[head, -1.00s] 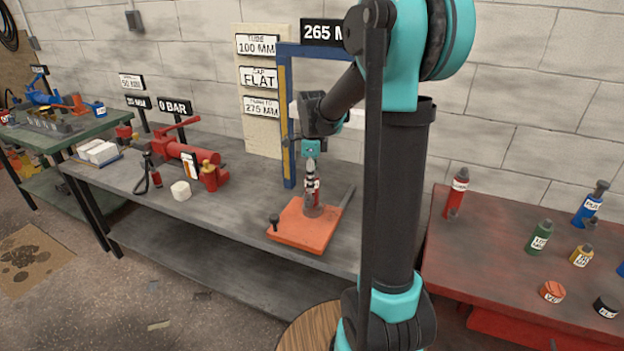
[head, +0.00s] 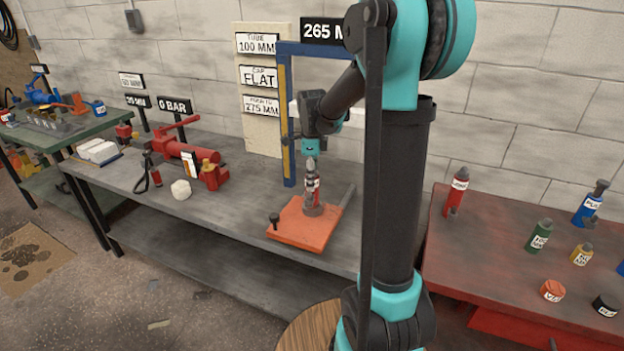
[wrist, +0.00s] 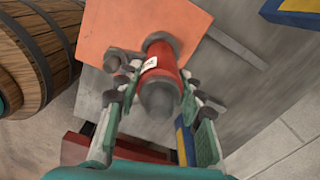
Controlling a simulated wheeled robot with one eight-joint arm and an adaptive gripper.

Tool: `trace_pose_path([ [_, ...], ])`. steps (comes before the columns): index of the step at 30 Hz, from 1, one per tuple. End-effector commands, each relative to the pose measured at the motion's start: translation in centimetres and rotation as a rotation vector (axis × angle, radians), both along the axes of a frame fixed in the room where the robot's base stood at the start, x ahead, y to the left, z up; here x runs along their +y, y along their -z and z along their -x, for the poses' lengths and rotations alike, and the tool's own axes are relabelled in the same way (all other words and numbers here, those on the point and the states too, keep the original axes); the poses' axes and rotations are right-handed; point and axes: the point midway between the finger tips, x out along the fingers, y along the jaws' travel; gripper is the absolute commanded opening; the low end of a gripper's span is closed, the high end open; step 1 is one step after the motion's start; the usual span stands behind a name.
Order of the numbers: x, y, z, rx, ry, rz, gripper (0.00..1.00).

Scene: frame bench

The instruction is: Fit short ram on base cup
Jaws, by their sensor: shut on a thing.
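The short ram (head: 312,189) is a red cylinder with a white label and a grey top end. It stands about upright above the orange plate (head: 290,230) on the grey bench. Its lower end meets the grey base cup (head: 314,210); I cannot tell whether it is seated inside or only touching. My gripper (head: 311,158) is above it and shut on it. In the wrist view the ram (wrist: 163,72) lies between the two fingers of my gripper (wrist: 160,92), its label facing the camera. The ram's body hides most of the cup there.
A blue and yellow frame post (head: 288,130) rises just behind the plate. A red bench (head: 480,265) at right holds several fittings and another red ram (head: 457,190). The bench front is clear.

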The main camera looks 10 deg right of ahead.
Motion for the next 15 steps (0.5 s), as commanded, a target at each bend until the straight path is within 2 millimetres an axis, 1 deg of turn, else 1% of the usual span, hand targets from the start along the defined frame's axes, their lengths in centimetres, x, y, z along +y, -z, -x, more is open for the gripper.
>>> trace_pose_path([
  [8,0.01,0.03,-0.01,0.000,0.000,0.000,0.00],
  [15,0.01,0.48,-0.03,0.000,0.000,0.000,0.00],
])
